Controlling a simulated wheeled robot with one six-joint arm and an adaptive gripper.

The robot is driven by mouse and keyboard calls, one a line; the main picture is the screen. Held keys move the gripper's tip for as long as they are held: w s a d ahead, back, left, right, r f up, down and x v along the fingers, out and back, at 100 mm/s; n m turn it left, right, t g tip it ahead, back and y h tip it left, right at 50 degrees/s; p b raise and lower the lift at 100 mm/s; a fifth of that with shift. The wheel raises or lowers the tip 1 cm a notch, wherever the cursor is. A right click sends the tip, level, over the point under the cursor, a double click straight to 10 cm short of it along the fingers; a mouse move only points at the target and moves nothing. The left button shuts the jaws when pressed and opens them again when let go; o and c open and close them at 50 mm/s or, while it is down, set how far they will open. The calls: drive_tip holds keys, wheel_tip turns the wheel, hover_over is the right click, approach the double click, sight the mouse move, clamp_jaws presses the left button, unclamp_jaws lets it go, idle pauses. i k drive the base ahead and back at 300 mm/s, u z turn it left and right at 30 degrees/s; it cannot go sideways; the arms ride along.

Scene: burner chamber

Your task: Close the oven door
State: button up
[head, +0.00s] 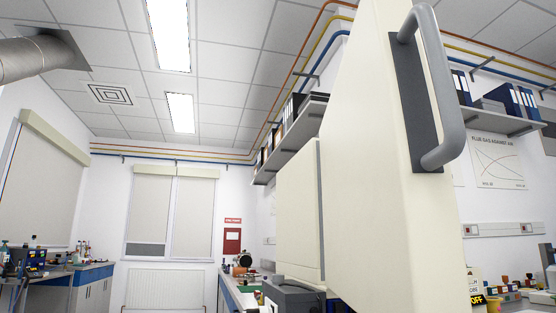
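The oven door appears as a large cream panel (365,170) close in front of me, right of centre. Its top runs out of the picture. A thick grey bar handle (432,90) on a dark plate sits upright on its right-hand face. To its left and partly behind it is a smaller cream block (297,215) with a grey strip along its right edge; I cannot tell if it is the oven body or part of the door. The oven opening is not visible, so the door's angle is unclear. My gripper is not in view.
A bench with items (243,285) runs behind the door at lower centre. A blue-fronted bench (92,283) stands at left. Wall shelves with binders (300,115) hang behind the door. A radiator (163,290) stands below the far window. Floor is not visible.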

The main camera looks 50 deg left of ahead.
sight(394, 242)
drive_tip(key=k, duration=0.15)
drive_tip(key=u, duration=1.6)
drive_tip(key=i, duration=1)
drive_tip(key=z, duration=1.2)
drive_tip(key=k, duration=1.2)
drive_tip(key=u, duration=1.05)
